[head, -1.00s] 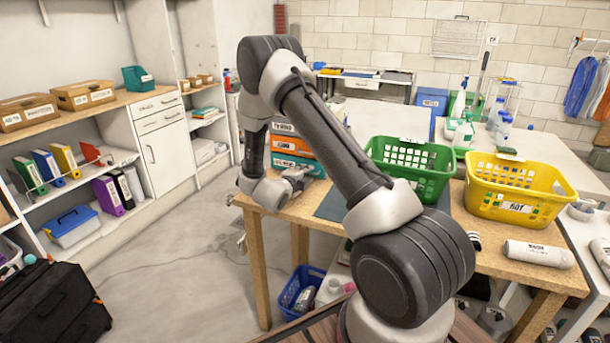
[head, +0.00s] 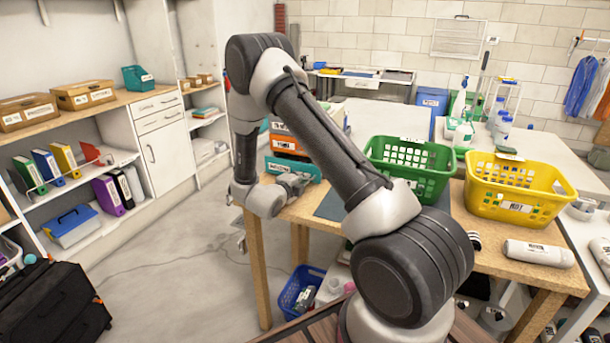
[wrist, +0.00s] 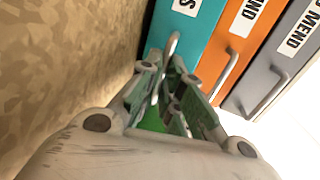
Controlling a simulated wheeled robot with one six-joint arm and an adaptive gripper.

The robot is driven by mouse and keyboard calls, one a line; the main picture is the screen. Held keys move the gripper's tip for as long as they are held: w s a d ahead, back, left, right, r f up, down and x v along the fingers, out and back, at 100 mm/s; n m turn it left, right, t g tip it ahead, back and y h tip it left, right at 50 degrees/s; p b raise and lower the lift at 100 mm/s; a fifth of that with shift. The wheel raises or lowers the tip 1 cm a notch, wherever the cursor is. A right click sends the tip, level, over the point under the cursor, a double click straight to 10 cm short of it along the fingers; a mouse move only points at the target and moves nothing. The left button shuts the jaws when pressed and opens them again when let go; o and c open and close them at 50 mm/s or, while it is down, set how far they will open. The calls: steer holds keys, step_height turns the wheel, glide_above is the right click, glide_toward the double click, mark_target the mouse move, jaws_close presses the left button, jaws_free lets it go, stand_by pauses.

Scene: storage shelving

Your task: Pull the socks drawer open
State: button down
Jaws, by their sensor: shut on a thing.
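A stack of drawers stands on the wooden workbench, partly hidden behind my arm in the head view. Its lowest drawer has a teal front (head: 290,165). In the wrist view the teal front (wrist: 190,25) carries a white label, of which only a final "S" shows, and a pale metal bar handle (wrist: 172,45). My gripper (head: 294,182) is at the teal drawer's front. In the wrist view my gripper (wrist: 168,78) has its fingers around the handle's lower end and is shut on it. How far the drawer stands out is hard to tell.
An orange drawer (wrist: 240,35) and a grey one (wrist: 285,65) adjoin the teal one. The workbench top (wrist: 60,60) runs close alongside my gripper. A green basket (head: 410,165) and a yellow basket (head: 515,190) stand right.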

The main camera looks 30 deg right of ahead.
steer(key=v, duration=0.3)
steer(key=f+v, duration=0.1)
steer(key=v, duration=0.2)
steer(key=f+v, duration=0.1)
steer(key=v, duration=0.2)
steer(key=shift+s+a, duration=0.1)
steer(key=shift+a, duration=0.1)
steer(key=c, duration=1.6)
jaws_free()
steer(key=v, duration=1.2)
